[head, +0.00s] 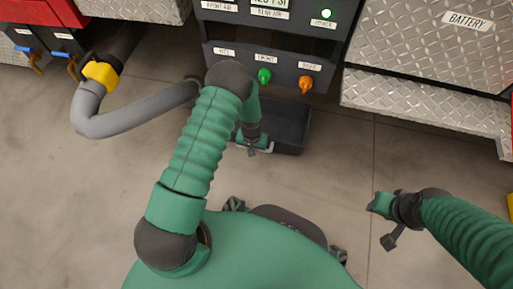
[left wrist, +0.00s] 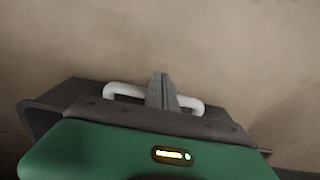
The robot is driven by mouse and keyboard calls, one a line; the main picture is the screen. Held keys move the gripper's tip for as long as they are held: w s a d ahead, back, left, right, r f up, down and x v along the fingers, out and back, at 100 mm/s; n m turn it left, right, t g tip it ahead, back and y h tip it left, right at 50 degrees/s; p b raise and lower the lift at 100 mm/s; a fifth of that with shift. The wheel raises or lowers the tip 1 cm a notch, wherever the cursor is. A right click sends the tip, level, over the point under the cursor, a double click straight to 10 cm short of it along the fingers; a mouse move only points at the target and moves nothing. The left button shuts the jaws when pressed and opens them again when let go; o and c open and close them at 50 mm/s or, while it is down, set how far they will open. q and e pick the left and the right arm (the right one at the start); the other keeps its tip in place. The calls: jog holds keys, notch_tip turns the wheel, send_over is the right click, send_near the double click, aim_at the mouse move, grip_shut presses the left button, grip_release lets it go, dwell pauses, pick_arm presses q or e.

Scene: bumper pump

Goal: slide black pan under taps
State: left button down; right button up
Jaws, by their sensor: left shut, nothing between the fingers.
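The black pan (head: 291,125) sits on the floor below the dark control panel, partly hidden by my left arm. Its pale handle (head: 267,149) is on its near side and shows white in the left wrist view (left wrist: 122,90). My left gripper (head: 252,150) is at this handle. In the left wrist view its fingers (left wrist: 162,92) are shut and cross the handle's middle; whether they touch it is unclear. Two brass taps with blue levers, one left (head: 35,62) and one right (head: 72,67), are at the upper left. My right gripper (head: 389,241) hangs over bare floor, opening unclear.
A grey hose (head: 140,115) with a yellow collar (head: 101,74) curves across the floor left of the pan, near the right tap. The panel has a green knob (head: 264,75) and an orange knob (head: 306,84). A diamond-plate step (head: 425,103) stands right. Floor below the hose is clear.

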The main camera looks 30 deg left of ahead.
pick_arm(q)
jog(key=shift+w+a+b, duration=0.5)
jog(key=shift+w+b, duration=0.4)
jog(key=shift+w, duration=1.15)
jog(key=s+r+p, duration=0.3)
jog(key=r+p, duration=0.7)
jog(key=p, duration=0.2)
jog(key=shift+d, duration=0.4)
notch_tip(320, 180, up, 22)
jog(key=s+d+m+t+p, duration=0.1)
jog(key=s+d+p, duration=0.2)
jog(key=p, duration=0.1)
jog(key=s+d+r+m+t+p, duration=0.2)
jog(key=s+r, duration=0.8)
jog(key=r, duration=0.3)
notch_tip(320, 180, up, 38)
jog(key=p, duration=3.8)
jog(key=shift+s+f, duration=0.15)
jog(key=shift+f, duration=0.05)
